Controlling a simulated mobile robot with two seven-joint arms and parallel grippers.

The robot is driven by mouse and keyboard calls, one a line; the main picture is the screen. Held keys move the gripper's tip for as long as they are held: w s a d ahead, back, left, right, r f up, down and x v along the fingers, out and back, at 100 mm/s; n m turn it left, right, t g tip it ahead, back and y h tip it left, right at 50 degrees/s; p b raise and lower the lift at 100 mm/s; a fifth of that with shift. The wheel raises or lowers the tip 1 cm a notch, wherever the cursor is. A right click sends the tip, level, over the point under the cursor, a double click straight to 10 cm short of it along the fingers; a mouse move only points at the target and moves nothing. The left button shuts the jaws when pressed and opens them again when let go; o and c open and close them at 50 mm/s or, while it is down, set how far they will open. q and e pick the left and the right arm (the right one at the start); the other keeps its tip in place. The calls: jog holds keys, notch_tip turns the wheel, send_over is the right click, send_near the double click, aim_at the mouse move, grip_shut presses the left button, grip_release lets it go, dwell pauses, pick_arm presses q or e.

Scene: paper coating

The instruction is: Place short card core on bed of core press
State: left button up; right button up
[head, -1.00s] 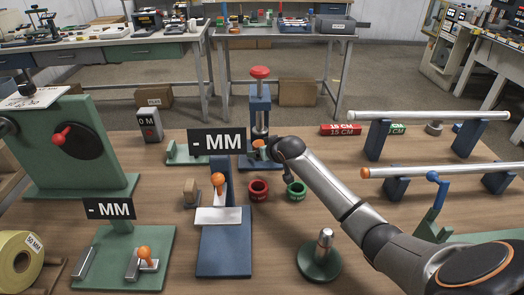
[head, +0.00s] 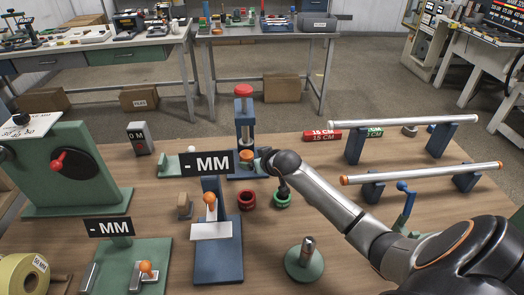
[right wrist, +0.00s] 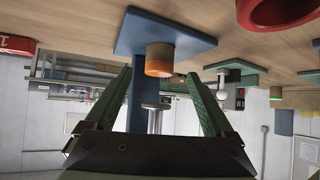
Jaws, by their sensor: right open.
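The blue core press (head: 244,120) with a red knob stands at the back of the wooden table. A short card core (head: 247,155), tan with an orange end, stands on its flat blue bed. The right wrist view, which is upside down, shows the core (right wrist: 159,60) on the bed (right wrist: 190,42). My right gripper (right wrist: 160,78) is open, its two green fingers apart on either side of the core's line and holding nothing. In the head view its wrist is right beside the press, and the fingers cannot be made out. My left gripper is not in view.
A red ring (head: 247,199) and a green ring (head: 282,200) sit just in front of the press. A blue stand (head: 231,260) with a "- MM" sign stands nearer. Rails on blue supports (head: 440,143) are at the right. The front-centre table has a green-based post (head: 305,262).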

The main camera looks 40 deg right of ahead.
jog(key=shift+v, duration=2.75)
